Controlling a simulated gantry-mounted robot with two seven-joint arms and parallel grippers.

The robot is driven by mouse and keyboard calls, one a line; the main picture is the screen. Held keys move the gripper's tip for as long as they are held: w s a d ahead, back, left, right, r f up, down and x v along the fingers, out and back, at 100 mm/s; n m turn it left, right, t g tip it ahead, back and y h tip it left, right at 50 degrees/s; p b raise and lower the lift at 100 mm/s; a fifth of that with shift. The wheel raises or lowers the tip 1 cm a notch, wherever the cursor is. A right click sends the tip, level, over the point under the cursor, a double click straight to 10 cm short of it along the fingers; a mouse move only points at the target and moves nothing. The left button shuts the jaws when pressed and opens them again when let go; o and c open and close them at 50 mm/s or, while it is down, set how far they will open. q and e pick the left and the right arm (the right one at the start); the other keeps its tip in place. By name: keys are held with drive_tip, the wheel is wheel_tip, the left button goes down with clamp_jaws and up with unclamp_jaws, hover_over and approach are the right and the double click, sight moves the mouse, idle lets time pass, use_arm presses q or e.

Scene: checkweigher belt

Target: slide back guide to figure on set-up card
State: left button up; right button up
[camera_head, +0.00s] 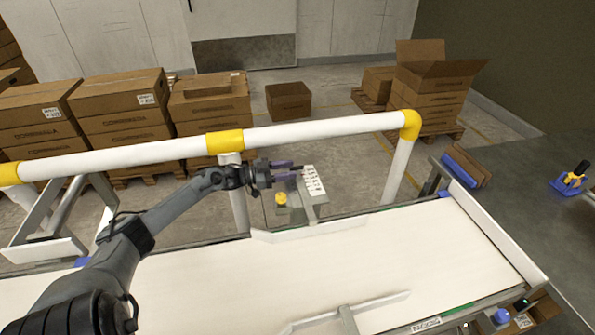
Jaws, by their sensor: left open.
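The back guide (330,228) is a pale rail along the far edge of the white belt (300,265). A grey bracket (306,205) rises behind it. A white plate with dark marks (313,184) and a yellow knob (281,198) are by this bracket; the marks are too small to read. My left gripper (290,171) reaches in from the left above the back guide's bracket. It is open, its fingers pointing right, just left of the marked plate and above the yellow knob. I cannot tell whether it touches either. I cannot identify the set-up card for certain. My right gripper is out of view.
A white railing with yellow joints (225,141) runs behind the belt, close to my left gripper. The front guide (347,316) stands at the near edge. A grey table (545,230) is at right, with a blue-based tool (572,180). Stacked cartons (125,110) stand behind the railing.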

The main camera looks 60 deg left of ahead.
sight(295, 168)
use_arm(q)
drive_tip(key=shift+b+x, duration=0.4)
drive_tip(key=shift+x, duration=1.45)
clamp_jaws()
